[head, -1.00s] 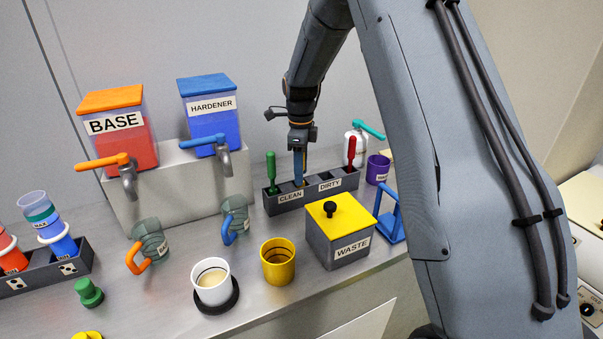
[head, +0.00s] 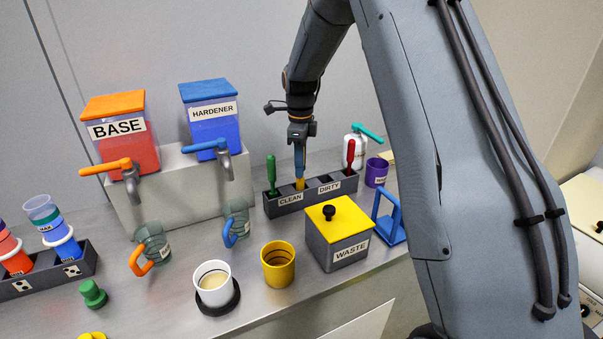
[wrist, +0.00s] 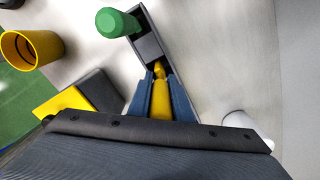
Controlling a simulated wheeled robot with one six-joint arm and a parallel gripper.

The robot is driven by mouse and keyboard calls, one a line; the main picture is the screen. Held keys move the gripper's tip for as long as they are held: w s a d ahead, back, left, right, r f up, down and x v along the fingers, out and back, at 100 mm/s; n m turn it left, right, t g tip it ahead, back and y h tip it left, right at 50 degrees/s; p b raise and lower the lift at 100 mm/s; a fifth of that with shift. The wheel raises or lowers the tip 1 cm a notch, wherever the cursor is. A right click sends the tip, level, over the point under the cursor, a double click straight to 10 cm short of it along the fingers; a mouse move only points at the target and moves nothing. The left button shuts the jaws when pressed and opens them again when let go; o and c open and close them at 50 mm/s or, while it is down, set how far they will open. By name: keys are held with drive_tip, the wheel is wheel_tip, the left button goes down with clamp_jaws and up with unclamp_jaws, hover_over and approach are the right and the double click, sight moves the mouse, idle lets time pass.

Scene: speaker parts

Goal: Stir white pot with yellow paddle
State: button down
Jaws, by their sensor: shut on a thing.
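My gripper (head: 299,158) points down over the dark paddle holder (head: 288,208) at the back of the counter. It is shut on the yellow paddle (head: 299,184), whose yellow handle also shows between the blue fingers in the wrist view (wrist: 161,98). The paddle's lower part is hidden in the holder's CLEAN side, or close above it; I cannot tell how deep. The white pot (head: 213,283) stands upright at the front on a black round base (head: 232,303), with cream-coloured liquid inside.
A green paddle (head: 271,170) and a red paddle (head: 350,153) stand in the same holder, either side of my gripper. A yellow pot (head: 278,264) and the yellow-lidded WASTE box (head: 345,253) stand in front. Two green-grey jugs (head: 152,243) are at left centre.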

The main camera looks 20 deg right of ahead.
drive_tip(key=shift+r+p, duration=1.95)
drive_tip(key=shift+r, duration=1.65)
